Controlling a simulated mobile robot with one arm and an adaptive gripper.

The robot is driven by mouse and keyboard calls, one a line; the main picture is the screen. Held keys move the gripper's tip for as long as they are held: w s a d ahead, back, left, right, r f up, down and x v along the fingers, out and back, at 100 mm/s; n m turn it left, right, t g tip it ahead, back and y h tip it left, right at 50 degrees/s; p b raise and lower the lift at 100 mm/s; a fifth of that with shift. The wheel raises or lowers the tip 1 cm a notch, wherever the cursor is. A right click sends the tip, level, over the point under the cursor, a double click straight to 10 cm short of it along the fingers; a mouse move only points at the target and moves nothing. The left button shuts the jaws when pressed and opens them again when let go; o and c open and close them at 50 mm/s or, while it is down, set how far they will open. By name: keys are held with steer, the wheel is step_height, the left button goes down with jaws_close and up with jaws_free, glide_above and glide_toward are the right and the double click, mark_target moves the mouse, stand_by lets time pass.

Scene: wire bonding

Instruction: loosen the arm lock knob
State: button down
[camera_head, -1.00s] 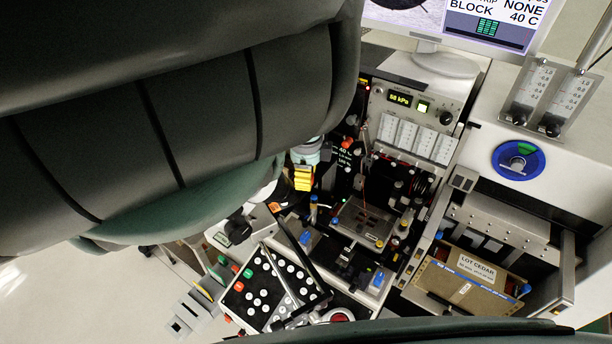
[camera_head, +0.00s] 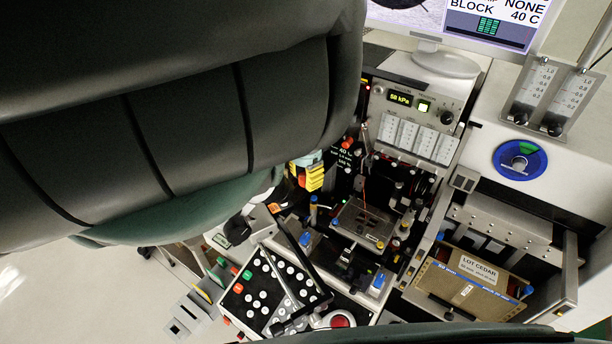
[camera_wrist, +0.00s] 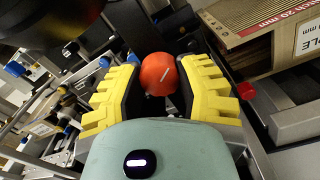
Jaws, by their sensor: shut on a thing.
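The arm lock knob (camera_wrist: 158,74) appears in the wrist view as a round orange-red knob with a short white line on its face. My gripper (camera_wrist: 160,84) has ridged yellow and black fingers, one on each side of the knob, and is shut on it. The knob sits between the fingers, beyond the pale green palm. In the head view my gripper (camera_head: 310,178) shows as a small yellow patch below my large dark arm, at the left side of the bonder. The knob cannot be made out clearly between the fingers there.
The work stage (camera_head: 362,222) lies right of my gripper, with small posts and knobs close by. A control panel (camera_head: 412,105) reading 58 kPa stands behind. A black keypad (camera_head: 262,298) is in front. A box labelled LOT CEDAR (camera_head: 466,284) sits at right.

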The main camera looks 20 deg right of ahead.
steer(key=shift+n, duration=0.4)
steer(key=c, duration=0.5)
jaws_free()
